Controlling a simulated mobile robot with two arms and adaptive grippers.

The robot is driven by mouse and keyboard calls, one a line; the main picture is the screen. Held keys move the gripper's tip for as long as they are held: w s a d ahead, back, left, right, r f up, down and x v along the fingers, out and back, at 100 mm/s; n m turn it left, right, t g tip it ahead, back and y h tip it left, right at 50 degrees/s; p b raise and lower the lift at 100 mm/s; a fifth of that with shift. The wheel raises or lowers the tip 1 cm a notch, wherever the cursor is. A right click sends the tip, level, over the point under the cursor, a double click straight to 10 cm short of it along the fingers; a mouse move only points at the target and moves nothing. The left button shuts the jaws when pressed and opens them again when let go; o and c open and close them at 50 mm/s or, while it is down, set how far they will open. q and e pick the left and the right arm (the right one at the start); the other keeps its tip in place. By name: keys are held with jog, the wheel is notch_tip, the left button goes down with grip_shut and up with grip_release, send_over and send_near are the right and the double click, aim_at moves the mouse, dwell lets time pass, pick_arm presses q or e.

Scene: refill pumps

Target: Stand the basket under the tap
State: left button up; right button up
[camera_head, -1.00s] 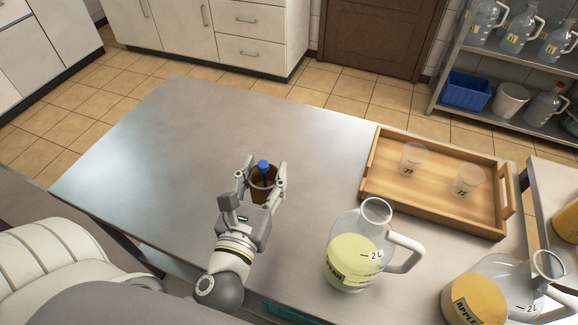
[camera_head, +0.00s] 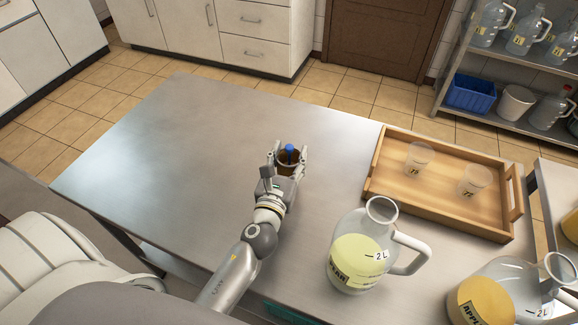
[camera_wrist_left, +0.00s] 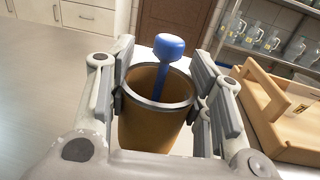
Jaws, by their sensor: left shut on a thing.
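My left gripper (camera_head: 290,151) is shut on a brown cup-like container (camera_head: 288,166) with a grey rim, over the middle of the steel table. A blue-headed, thin-stemmed tool (camera_head: 290,153) stands in it. In the left wrist view the brown container (camera_wrist_left: 150,130) is upright between the fingers, with the blue tool (camera_wrist_left: 168,48) leaning on its rim. I cannot tell whether its base touches the table. A blue basket (camera_head: 470,93) sits on the lower shelf at the back right, apart from my gripper. No tap shows. My right gripper is not in view.
A wooden tray (camera_head: 400,205) with two clear cups stands right of my gripper. A jug of yellow liquid (camera_head: 356,262) stands at the front, and another jug (camera_head: 484,302) is at the lower right. The steel table's left half (camera_head: 180,150) is clear.

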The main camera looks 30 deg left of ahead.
pick_arm(q)
jog(key=shift+f+b, duration=0.45)
jog(key=shift+f, duration=0.85)
jog(key=shift+s, duration=0.1)
jog(key=shift+f, duration=0.15)
jog(key=o, duration=1)
